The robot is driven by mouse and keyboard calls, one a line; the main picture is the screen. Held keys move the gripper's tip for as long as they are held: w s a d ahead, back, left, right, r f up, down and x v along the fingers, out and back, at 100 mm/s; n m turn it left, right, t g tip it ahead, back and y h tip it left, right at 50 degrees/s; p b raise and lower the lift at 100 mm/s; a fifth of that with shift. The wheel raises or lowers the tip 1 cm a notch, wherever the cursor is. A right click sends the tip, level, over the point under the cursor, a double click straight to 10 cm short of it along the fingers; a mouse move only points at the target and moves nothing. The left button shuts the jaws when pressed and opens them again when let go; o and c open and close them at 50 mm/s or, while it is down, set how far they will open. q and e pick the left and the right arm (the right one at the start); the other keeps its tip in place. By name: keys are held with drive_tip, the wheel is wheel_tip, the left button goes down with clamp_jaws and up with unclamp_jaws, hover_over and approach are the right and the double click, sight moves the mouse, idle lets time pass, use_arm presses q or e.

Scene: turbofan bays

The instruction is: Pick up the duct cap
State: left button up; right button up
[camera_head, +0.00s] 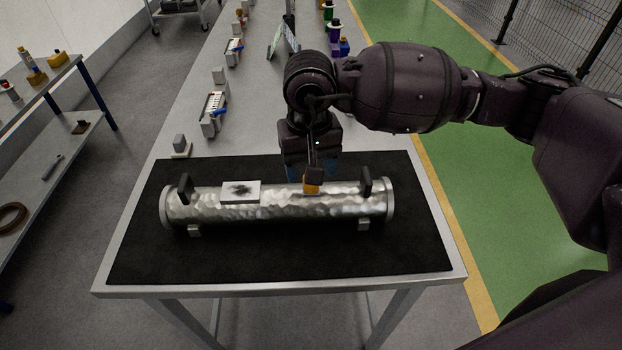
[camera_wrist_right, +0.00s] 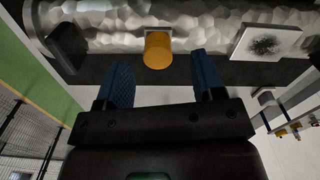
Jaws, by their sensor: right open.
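The duct cap appears as an orange-yellow cap (camera_head: 311,187) on a small pale base on top of the silver duct (camera_head: 290,209). In the right wrist view the orange cap (camera_wrist_right: 158,50) stands just beyond the fingertips, roughly between them. My right gripper (camera_wrist_right: 162,72) is open, with blue pads on both fingers, and nothing is between them. In the head view my right gripper (camera_head: 312,168) is above the duct's far side, and its wrist partly hides the cap. My left gripper is not in view.
The duct lies on a black mat (camera_head: 290,262) on a long table, with two black handles on top. A white plate with a dark smudge (camera_head: 240,191) sits left of the cap. Several small items line the table behind. A shelf (camera_head: 60,150) stands at left.

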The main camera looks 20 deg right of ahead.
drive_tip(key=shift+d+f, duration=0.1)
drive_tip(key=shift+f, duration=1.55)
drive_tip(key=c, duration=1)
drive_tip(key=shift+r, duration=0.15)
wheel_tip(320, 180, up, 20)
drive_tip(key=shift+f, duration=0.1)
